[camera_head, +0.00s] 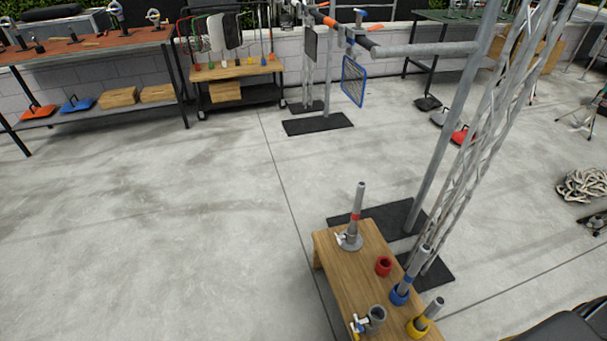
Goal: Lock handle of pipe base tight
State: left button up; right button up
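A low wooden table (362,277) stands at the lower right of the head view. A metal pipe base (350,241) sits near its far end, with a small pale handle (340,238) on its left side. A grey pipe with a red band (357,205) stands upright in this base. I cannot tell from here how tight the handle is. A second metal pipe base (376,318), with an open top and a handle (358,325) at its left, is at the near end. Neither of my grippers is in view.
On the same table are an empty red ring (383,266), a blue ring (400,294) and a yellow ring (418,327), the last two holding tilted pipes. A metal post (450,130) and truss (490,125) rise behind the table. Open concrete floor (150,230) lies left.

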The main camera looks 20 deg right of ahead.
aim_at(339, 239)
jog(key=u, duration=1.05)
jog(key=i, duration=0.8)
jog(key=u, duration=1.65)
jog(key=i, duration=0.7)
jog(key=z, duration=4.35)
